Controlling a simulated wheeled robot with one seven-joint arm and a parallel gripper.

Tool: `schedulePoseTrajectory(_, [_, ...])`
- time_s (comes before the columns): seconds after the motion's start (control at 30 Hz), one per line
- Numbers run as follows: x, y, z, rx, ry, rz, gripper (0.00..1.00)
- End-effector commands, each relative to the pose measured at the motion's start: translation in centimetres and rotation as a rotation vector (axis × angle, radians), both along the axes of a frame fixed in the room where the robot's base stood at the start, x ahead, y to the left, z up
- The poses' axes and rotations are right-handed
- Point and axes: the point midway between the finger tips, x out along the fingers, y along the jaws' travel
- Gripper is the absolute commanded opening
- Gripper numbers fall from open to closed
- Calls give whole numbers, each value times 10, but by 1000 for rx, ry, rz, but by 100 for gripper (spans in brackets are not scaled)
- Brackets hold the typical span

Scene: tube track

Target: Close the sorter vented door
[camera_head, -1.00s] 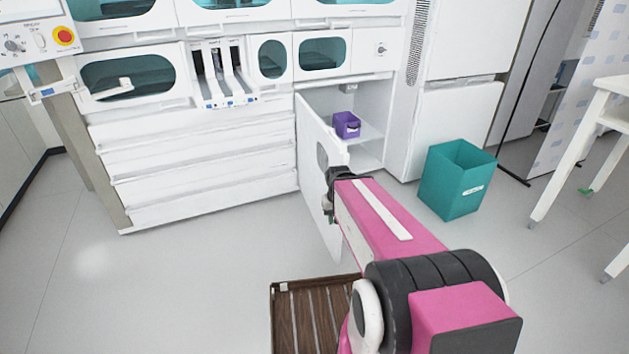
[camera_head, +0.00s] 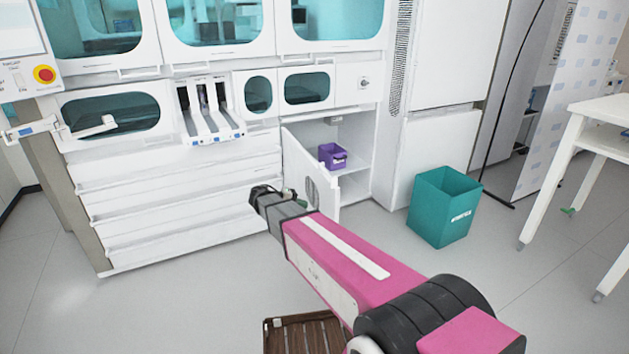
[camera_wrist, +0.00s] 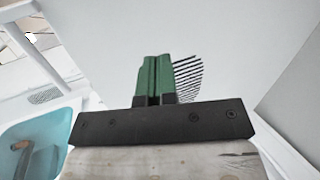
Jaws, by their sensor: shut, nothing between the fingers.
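The sorter's white vented door (camera_head: 296,157) stands open in the head view, swung out from its compartment at the lower right of the white machine. A dark vent patch shows on it, and my arm hides its lower part. My gripper (camera_head: 262,192) is left of the door, on its outer side. In the wrist view, the green fingers of my gripper (camera_wrist: 153,78) are together with nothing between them. They point at a white panel with vent slots (camera_wrist: 188,77), apparently the door. I cannot tell whether they touch it.
A purple bin (camera_head: 332,156) sits inside the open compartment. A teal bin (camera_head: 443,207) stands on the floor to the right. A white table (camera_head: 590,125) is at the far right. The floor left of my arm is clear.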

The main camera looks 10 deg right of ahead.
Motion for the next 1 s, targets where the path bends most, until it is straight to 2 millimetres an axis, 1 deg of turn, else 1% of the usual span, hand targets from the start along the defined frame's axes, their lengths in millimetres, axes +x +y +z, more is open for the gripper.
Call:
schedulePoseTrajectory(0.03, [22,21,7,-75,-31,19,0])
schedulePoseTrajectory(0.1, [37,42,21,-171,-76,38,0])
schedulePoseTrajectory(0.23, [53,71,40,-296,-144,64,0])
schedulePoseTrajectory(0.3, [56,80,46,-331,-167,71,0])
schedulePoseTrajectory(0.37, [57,83,49,-348,-178,74,0])
schedulePoseTrajectory(0.47, [58,79,50,-356,-182,75,0])
schedulePoseTrajectory(0.57, [60,66,51,-355,-182,75,0])
schedulePoseTrajectory(1.0, [78,-12,50,-353,-180,74,0])
